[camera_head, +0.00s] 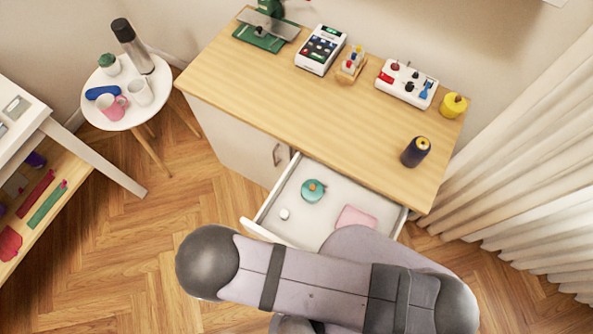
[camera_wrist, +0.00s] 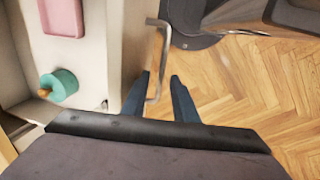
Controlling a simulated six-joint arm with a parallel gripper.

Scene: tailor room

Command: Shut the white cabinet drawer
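The white cabinet drawer (camera_head: 290,222) is pulled out under the wooden top of the white cabinet (camera_head: 225,138). In the wrist view the drawer front (camera_wrist: 125,45) bears a metal bar handle (camera_wrist: 162,65). My gripper (camera_wrist: 160,85) is open, its two dark fingers apart by the drawer front. The handle's end shows between them; I cannot tell whether they touch it. In the head view my arm hides the gripper and part of the drawer front.
A round side table (camera_head: 125,112) stands left, a shelf unit (camera_head: 50,190) at far left, curtains (camera_head: 530,170) at right. Wooden floor lies clear left of the drawer.

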